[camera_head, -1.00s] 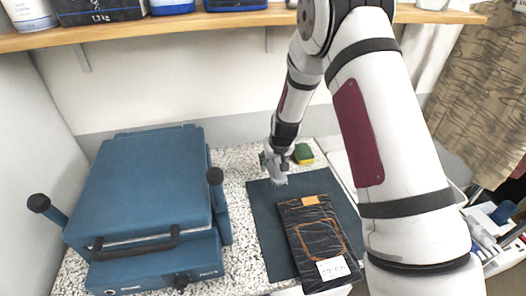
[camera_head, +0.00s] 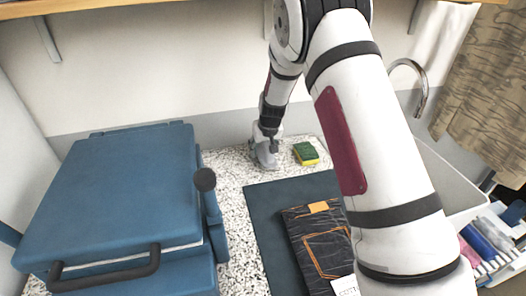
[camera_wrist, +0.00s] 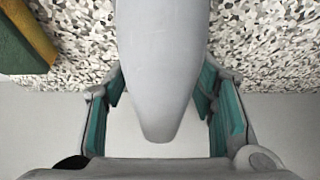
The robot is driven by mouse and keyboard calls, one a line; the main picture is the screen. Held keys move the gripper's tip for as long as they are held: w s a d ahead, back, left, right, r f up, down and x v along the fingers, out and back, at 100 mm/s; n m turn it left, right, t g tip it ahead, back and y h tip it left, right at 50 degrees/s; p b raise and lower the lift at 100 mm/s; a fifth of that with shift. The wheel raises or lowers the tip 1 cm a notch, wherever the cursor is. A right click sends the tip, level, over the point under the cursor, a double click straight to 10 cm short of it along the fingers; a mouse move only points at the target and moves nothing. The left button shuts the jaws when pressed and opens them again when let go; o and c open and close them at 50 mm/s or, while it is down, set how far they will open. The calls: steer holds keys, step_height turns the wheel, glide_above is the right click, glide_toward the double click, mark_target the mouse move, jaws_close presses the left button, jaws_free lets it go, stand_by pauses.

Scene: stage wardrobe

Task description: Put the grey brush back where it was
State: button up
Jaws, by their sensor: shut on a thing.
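The grey brush (camera_head: 263,157) is in my gripper (camera_head: 268,140), over the speckled counter (camera_head: 228,170) behind the dark mat and left of the sponge. In the wrist view the smooth grey body of the brush (camera_wrist: 162,65) runs between the two teal-padded fingers (camera_wrist: 160,105), its rounded end toward the gripper. My gripper is shut on it. The bristles are not clear, and I cannot tell whether the brush touches the counter.
A yellow and green sponge (camera_head: 306,153) lies just right of the brush. A dark mat (camera_head: 268,215) with folded jeans (camera_head: 318,240) lies in front. A big blue press (camera_head: 120,200) stands left. A sink (camera_head: 460,180) with a tap (camera_head: 422,85) is right.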

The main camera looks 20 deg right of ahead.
steer(key=shift+f, duration=0.65)
steer(key=shift+f, duration=0.1)
steer(key=o, duration=1.1)
steer(key=shift+f, duration=0.1)
